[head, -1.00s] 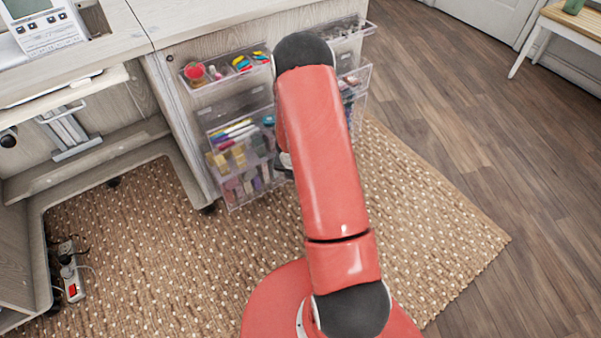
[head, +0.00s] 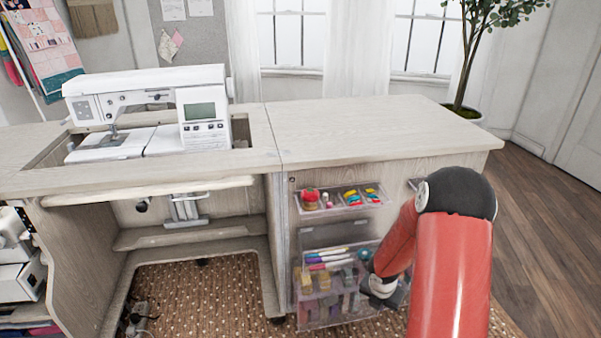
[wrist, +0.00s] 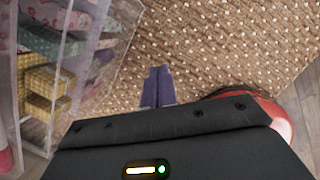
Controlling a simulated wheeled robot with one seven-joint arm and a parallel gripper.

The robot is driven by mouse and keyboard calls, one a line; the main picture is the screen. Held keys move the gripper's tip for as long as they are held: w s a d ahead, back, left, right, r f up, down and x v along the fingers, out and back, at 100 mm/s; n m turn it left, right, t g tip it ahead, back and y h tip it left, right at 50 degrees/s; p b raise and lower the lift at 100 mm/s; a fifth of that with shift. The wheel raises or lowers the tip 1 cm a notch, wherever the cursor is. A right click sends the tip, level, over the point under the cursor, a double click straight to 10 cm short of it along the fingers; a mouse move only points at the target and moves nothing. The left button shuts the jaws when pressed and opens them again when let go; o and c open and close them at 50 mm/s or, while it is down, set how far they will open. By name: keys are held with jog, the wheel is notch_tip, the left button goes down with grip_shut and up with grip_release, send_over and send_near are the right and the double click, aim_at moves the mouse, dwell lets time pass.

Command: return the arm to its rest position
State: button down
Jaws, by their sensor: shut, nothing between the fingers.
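My red arm (head: 452,265) rises at the right of the head view and bends down in front of the sewing cabinet. My gripper (wrist: 158,87) points down over the woven rug (wrist: 215,55) in the wrist view, its two fingers together with nothing between them. In the head view only part of the hand shows, low beside the clear bins; the fingertips cannot be made out there.
Clear bins (head: 325,262) with markers and fabric hang on the cabinet side, close left of my gripper; they also fill the left of the wrist view (wrist: 70,60). A sewing machine (head: 150,105) stands in the cabinet top (head: 370,125). Wood floor (head: 545,230) at right is clear.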

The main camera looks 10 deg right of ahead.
jog(key=s+a+r+m+t+h, duration=0.1)
jog(key=s+a+r+m, duration=0.15)
jog(key=r+m, duration=0.7)
jog(key=s+a+r+m+t+h, duration=0.15)
jog(key=s+r+m, duration=0.3)
jog(key=r, duration=1.05)
jog(key=s+a+r+m+y, duration=0.2)
jog(key=s+a+r+m, duration=0.2)
jog(key=s, duration=0.4)
jog(key=s+a+r+m+t+y, duration=0.1)
jog(key=s+a+r+m+y, duration=0.1)
jog(key=s+a+r+m, duration=0.3)
jog(key=s+a+m, duration=0.1)
jog(key=s+m, duration=0.1)
jog(key=m, duration=0.2)
jog(key=shift+s+a+r, duration=0.25)
jog(key=shift+s, duration=0.15)
jog(key=shift+y, duration=0.25)
